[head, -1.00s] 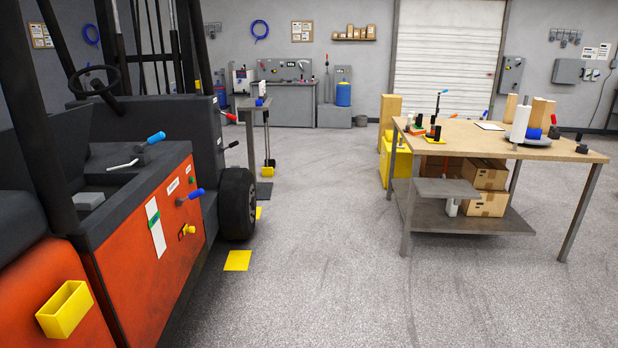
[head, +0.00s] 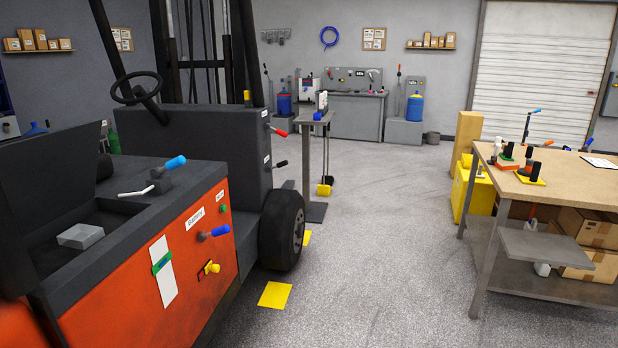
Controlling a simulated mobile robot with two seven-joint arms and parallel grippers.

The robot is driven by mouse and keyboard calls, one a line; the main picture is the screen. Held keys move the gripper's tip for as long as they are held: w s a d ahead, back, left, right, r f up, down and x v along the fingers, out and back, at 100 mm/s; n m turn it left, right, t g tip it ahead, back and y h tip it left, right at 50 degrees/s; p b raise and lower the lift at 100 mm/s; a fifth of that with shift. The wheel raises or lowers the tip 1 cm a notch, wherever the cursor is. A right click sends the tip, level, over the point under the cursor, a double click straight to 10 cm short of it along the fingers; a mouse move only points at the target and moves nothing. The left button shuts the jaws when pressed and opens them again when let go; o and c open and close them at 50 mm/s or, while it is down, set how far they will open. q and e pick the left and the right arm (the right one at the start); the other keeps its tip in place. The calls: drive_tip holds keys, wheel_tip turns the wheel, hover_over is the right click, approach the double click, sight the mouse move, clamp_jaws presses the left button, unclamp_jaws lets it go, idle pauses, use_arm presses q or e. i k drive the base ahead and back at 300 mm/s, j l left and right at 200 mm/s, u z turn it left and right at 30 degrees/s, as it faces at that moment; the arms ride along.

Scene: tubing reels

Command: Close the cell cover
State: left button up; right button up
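A forklift with an orange-red body (head: 110,285) and dark grey top fills the left side of the head view. On its top is an open recess (head: 105,218) with a grey block (head: 80,236) in or beside it. A dark flat panel (head: 55,185), which looks like the raised cell cover, stands tilted up behind the recess at the left. A blue-ended handle (head: 175,163) stands on the top next to a light lever (head: 136,192). The side carries another blue handle (head: 218,232), a yellow knob (head: 212,267) and a white strip with a green slider (head: 162,263). Neither gripper is in view.
The forklift's black wheel (head: 283,230) stands beside a yellow floor mark (head: 275,295). A wooden-topped workbench (head: 560,190) with boxes below is at the right. A small grey stand (head: 315,130) is beyond the wheel. The floor (head: 390,260) between forklift and workbench is clear.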

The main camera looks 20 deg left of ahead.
sight(44, 176)
drive_tip(key=i+l+u, duration=0.2)
drive_tip(key=i, duration=0.95)
drive_tip(key=i+u, duration=0.4)
drive_tip(key=i, duration=0.75)
drive_tip(key=i+u, duration=0.4)
drive_tip(key=i+l+u, duration=0.1)
drive_tip(key=u, duration=1.6)
drive_tip(key=i+l, duration=0.05)
drive_tip(key=l, duration=0.05)
